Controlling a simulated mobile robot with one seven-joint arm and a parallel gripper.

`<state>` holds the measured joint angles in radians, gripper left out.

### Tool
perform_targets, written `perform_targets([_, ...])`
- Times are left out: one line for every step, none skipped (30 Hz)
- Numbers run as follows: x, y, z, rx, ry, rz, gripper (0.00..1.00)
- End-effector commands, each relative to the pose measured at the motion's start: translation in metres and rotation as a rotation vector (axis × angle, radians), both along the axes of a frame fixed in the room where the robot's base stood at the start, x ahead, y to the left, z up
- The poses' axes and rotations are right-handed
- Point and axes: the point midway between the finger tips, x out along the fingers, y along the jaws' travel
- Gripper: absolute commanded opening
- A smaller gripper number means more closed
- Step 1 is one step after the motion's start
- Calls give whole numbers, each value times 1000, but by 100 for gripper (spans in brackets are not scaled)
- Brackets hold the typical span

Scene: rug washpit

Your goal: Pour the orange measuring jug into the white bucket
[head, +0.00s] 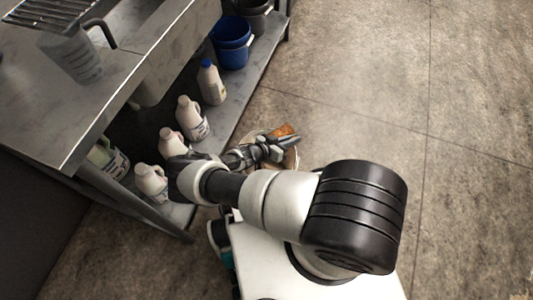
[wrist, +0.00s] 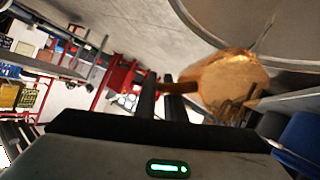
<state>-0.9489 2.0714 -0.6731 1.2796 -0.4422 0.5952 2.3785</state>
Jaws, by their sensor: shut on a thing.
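The orange measuring jug (head: 287,130) is at the end of my arm in the head view. It also shows in the wrist view (wrist: 232,78), with its handle at the dark fingers. My gripper (head: 271,148) is shut on the jug's handle; it also shows in the wrist view (wrist: 158,85). A pale round rim and wall, which looks like the white bucket (head: 291,160), shows under and around the jug, mostly hidden by my gripper. In the wrist view a large pale curved surface (wrist: 205,22) lies beside the jug. I cannot tell the jug's exact tilt or its contents.
A metal bench (head: 120,60) stands at the left, with a clear jug (head: 72,55) on it. Its lower shelf (head: 228,108) holds several white bottles (head: 191,118) and a blue bucket (head: 231,42). The concrete floor (head: 370,90) at the right is clear.

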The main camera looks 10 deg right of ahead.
Motion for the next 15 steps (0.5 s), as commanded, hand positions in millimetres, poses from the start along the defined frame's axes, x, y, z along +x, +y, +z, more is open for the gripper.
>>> perform_targets([-1, 0, 0, -5, -3, -1, 0])
perform_targets([-1, 0, 0, -8, -4, -3, 0])
perform_targets([-1, 1, 0, -12, -6, -2, 0])
perform_targets([-1, 1, 1, -15, -8, -1, 0])
perform_targets([-1, 1, 1, -19, -9, -2, 0])
perform_targets([-1, 1, 1, -23, -12, -3, 0])
perform_targets([-1, 2, 2, -27, -13, -1, 0])
perform_targets([-1, 2, 2, -29, -15, -2, 0])
perform_targets([-1, 2, 2, -34, -18, -1, 0])
perform_targets([-1, 3, 2, -38, -19, -1, 0])
perform_targets([-2, 3, 3, -41, -20, -2, 0])
perform_targets([-2, 3, 3, -45, -23, 0, 0])
perform_targets([-2, 4, 3, -47, -26, 1, 0])
perform_targets([-2, 4, 3, -49, -27, 1, 0])
perform_targets([-2, 5, 4, -53, -31, 1, 0])
